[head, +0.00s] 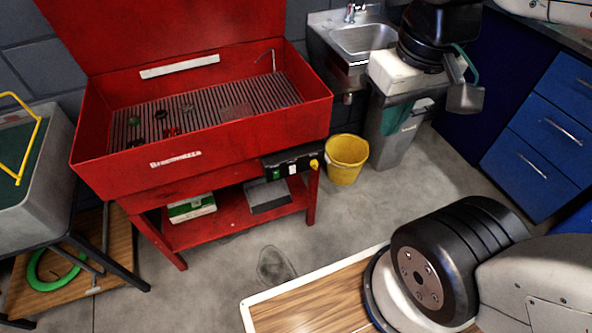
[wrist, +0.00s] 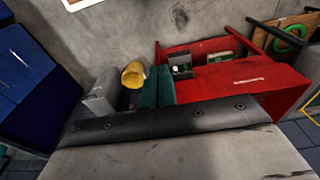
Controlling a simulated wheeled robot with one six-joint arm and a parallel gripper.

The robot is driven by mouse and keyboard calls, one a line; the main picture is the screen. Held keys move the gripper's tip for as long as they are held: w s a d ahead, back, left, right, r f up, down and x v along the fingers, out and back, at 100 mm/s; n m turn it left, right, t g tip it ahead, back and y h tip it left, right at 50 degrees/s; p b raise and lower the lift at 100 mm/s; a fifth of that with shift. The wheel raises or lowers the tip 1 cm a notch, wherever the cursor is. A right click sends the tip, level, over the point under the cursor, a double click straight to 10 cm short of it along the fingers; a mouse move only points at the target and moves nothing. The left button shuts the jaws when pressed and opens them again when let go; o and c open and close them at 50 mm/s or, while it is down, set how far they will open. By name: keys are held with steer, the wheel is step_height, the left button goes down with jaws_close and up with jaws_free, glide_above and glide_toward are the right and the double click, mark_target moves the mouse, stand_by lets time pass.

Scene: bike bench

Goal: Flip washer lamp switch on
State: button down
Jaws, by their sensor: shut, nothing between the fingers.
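The red parts washer (head: 205,150) stands against the wall in the head view. A dark control box (head: 292,163) sits at its front right, below the tub edge. It carries a green switch, a pale part and a yellow knob (head: 315,164). The individual switch position is too small to read. The box also shows in the wrist view (wrist: 180,68), upside down. My gripper (wrist: 159,72) has teal fingers, shut and empty. It hangs right of the washer in the head view (head: 398,122), beyond the yellow bucket and apart from the box.
A yellow bucket (head: 346,160) stands on the floor right of the washer. A steel sink (head: 365,40) is behind it. Blue drawers (head: 545,130) line the right side. A wooden surface with a white edge (head: 300,298) lies in front. Open concrete floor lies before the washer.

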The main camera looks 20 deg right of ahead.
mark_target(293, 170)
steer(key=w+d+f+n+t+h, duration=0.1)
steer(key=w+d+f+n, duration=0.3)
steer(key=w+f, duration=0.5)
steer(key=w+d+f+n+t+h, duration=0.1)
steer(key=w+d+f+n, duration=0.3)
steer(key=w+f, duration=0.5)
steer(key=w+a+f+n+y, duration=0.1)
steer(key=a+f+n+y, duration=0.1)
steer(key=f, duration=0.4)
steer(key=w+a+f+n+t+y, duration=0.1)
steer(key=a+f+n+y, duration=0.1)
steer(key=f+n, duration=0.2)
steer(key=w+a+f+n+t+y, duration=0.1)
steer(key=a+f+n+y, duration=0.1)
steer(key=f, duration=0.8)
steer(key=shift+w+a+f+n, duration=0.15)
steer(key=shift+w+f+n, duration=0.1)
steer(key=shift+w+n, duration=0.15)
steer(key=w+a+f, duration=0.1)
steer(key=w+f, duration=0.1)
steer(key=f, duration=0.1)
steer(key=w+a+f, duration=0.1)
steer(key=w+f, duration=0.1)
steer(key=w, duration=0.1)
steer(key=w+a+f, duration=0.1)
steer(key=w+f, duration=0.2)
steer(key=shift+w+a+f, duration=0.25)
steer(key=shift+f, duration=0.1)
